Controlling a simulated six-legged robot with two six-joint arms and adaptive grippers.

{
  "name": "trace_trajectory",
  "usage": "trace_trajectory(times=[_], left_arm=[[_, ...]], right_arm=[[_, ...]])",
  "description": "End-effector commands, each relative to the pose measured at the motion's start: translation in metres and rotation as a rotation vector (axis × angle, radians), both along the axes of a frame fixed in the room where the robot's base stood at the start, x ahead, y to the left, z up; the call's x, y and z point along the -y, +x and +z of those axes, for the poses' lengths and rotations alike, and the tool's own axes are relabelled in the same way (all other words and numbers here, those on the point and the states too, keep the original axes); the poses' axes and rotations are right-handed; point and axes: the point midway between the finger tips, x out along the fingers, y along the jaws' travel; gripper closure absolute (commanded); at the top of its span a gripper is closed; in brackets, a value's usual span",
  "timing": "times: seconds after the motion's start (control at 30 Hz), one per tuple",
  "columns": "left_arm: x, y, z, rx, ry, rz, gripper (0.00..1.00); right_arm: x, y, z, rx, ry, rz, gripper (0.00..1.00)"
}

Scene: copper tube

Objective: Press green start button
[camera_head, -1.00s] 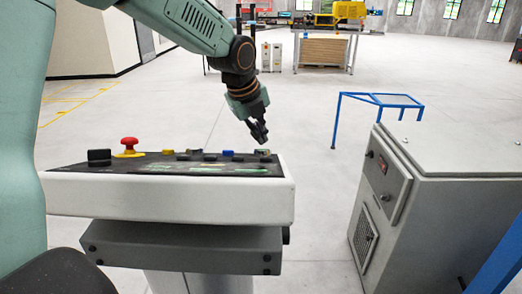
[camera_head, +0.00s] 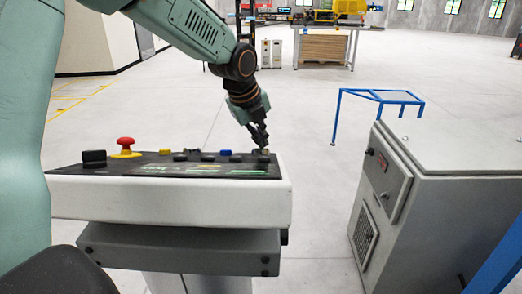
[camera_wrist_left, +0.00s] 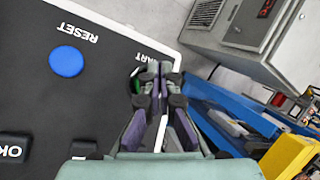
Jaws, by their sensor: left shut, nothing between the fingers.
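The control panel (camera_head: 170,198) stands in front of me, with several buttons on its dark top. My left gripper (camera_head: 261,145) is shut and empty, pointing down at the panel's right end. In the left wrist view its fingertips (camera_wrist_left: 152,72) lie over the button beside the partly covered "START" label. A sliver of the green button (camera_wrist_left: 135,82) shows at the left of the fingers; the rest is hidden. I cannot tell whether the fingertips touch it. My right gripper is not in view.
A blue RESET button (camera_wrist_left: 66,61) is beside the green one; it also shows in the head view (camera_head: 225,152). A red mushroom button (camera_head: 126,142) is at the panel's left. A grey cabinet (camera_head: 440,205) stands to the right.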

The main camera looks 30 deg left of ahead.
Motion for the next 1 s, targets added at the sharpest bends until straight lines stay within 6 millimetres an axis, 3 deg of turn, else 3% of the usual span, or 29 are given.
trace_trajectory(times=[1.0], left_arm=[[0.003, -0.005, -0.011, -0.006, -0.001, -0.001, 1.00]], right_arm=[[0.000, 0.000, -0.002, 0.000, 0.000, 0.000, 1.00]])
